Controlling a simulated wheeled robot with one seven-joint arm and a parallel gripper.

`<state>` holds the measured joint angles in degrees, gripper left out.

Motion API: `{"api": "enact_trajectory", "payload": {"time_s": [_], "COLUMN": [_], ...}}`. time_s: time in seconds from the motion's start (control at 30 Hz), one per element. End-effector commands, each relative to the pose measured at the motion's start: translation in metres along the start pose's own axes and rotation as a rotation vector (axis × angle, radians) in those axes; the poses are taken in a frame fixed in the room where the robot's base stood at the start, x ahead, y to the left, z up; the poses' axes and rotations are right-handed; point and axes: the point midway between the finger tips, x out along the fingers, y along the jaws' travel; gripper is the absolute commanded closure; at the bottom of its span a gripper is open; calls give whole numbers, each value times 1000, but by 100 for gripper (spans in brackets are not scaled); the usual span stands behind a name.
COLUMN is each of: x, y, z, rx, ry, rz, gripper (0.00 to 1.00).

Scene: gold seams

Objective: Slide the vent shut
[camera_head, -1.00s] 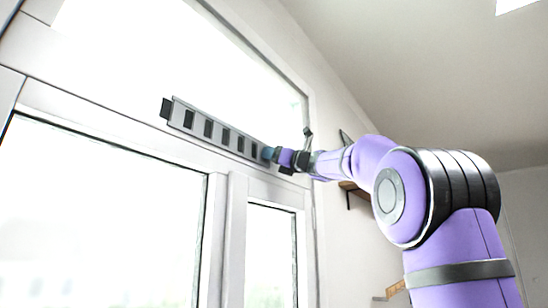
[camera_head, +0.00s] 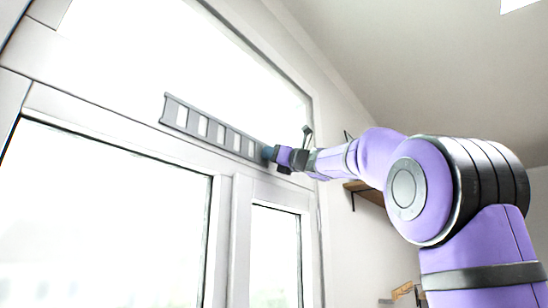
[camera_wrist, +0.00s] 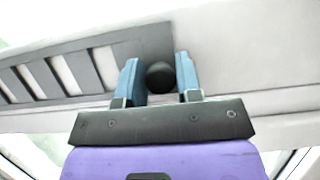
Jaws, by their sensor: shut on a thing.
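The vent (camera_head: 192,121) is a long grey strip with a row of slots, fixed on the white frame above the window. Its slots look pale in the head view. In the wrist view the vent (camera_wrist: 140,45) fills the upper left, its slots pale with dark edges. My gripper (camera_head: 269,153) is at the vent's right end. In the wrist view my gripper's (camera_wrist: 157,70) two blue fingers are on either side of a round black knob (camera_wrist: 160,78), shut on it. The knob is hidden in the head view.
A large pane lies above the vent and more window panes (camera_head: 105,215) lie below it. A brown wall shelf (camera_head: 366,191) is to the right, below my arm. The wall beneath the shelf is mostly bare.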

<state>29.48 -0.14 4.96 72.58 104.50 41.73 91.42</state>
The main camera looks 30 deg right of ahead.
Motion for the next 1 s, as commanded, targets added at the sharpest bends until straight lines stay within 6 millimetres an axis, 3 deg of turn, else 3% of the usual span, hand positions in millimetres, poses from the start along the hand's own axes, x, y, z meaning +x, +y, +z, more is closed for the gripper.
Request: {"api": "enact_trajectory", "payload": {"time_s": [0.03, 0.1, 0.47, 1.0], "x": [1, 1, -4, -91], "y": [2, 2, 1, 2], "z": [-2, -2, -1, -1], "rx": [2, 2, 1, 2], "ry": [3, 3, 2, 2], "rz": [7, 7, 4, 5], "gripper": [61, 45, 45, 45]}}
